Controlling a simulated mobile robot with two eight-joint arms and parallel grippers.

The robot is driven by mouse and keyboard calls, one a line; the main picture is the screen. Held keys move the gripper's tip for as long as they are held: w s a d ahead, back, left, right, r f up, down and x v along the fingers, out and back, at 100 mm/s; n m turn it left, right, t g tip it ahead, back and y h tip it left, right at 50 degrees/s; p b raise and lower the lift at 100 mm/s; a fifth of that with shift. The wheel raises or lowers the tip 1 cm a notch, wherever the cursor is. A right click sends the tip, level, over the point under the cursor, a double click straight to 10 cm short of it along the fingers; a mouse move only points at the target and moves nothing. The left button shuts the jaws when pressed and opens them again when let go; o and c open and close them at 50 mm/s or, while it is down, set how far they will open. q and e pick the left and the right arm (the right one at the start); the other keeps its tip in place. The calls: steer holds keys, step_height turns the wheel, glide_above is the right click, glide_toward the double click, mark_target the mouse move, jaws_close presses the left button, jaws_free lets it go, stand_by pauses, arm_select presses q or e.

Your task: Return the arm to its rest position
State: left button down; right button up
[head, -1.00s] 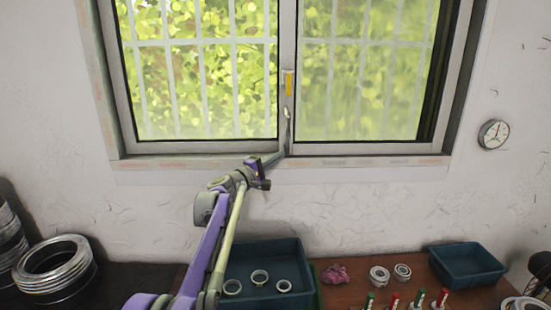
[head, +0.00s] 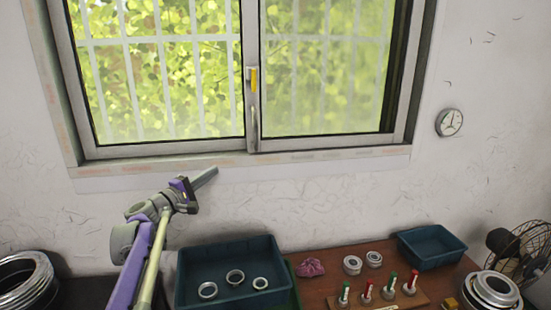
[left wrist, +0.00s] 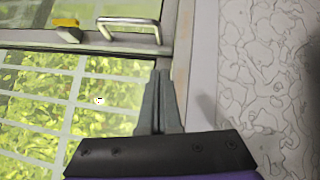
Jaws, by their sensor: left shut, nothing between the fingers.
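My left arm comes in from the lower left in the head view. Its gripper (head: 205,177) is raised in front of the wall below the window, above the left blue bin. The fingers are shut with nothing between them. In the left wrist view the gripper (left wrist: 161,75) shows its two fingers together, with the window frame and wall beyond. My right gripper does not show.
The wooden table (head: 318,290) also holds a pink cloth (head: 309,267), two bearings (head: 352,265), a rack with red and green pegs (head: 388,292) and a second blue bin (head: 432,247). A fan (head: 520,250) stands at the right. The window (head: 160,70) is behind.

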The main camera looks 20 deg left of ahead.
arm_select(q)
steer(key=s+d+f+m+g+h, duration=0.1)
steer(key=s+d+f+m+g, duration=0.3)
steer(key=s+d+f, duration=0.55)
steer(key=s+d+f+m+g+h, duration=0.1)
steer(key=s+d+f+m+g, duration=0.35)
steer(key=d, duration=0.95)
steer(key=s+f+m+g+y, duration=0.2)
steer(key=s+f+m+y, duration=0.1)
steer(key=s+f, duration=0.5)
steer(key=s+d+f+m+g+y, duration=0.1)
steer(key=s+f+m+g+y, duration=0.2)
steer(key=s+f, duration=0.5)
steer(key=s+m+y, duration=0.1)
steer(key=s+m, duration=0.1)
steer(key=s, duration=0.5)
steer(key=shift+s+f, duration=0.15)
steer(key=shift+f, duration=0.2)
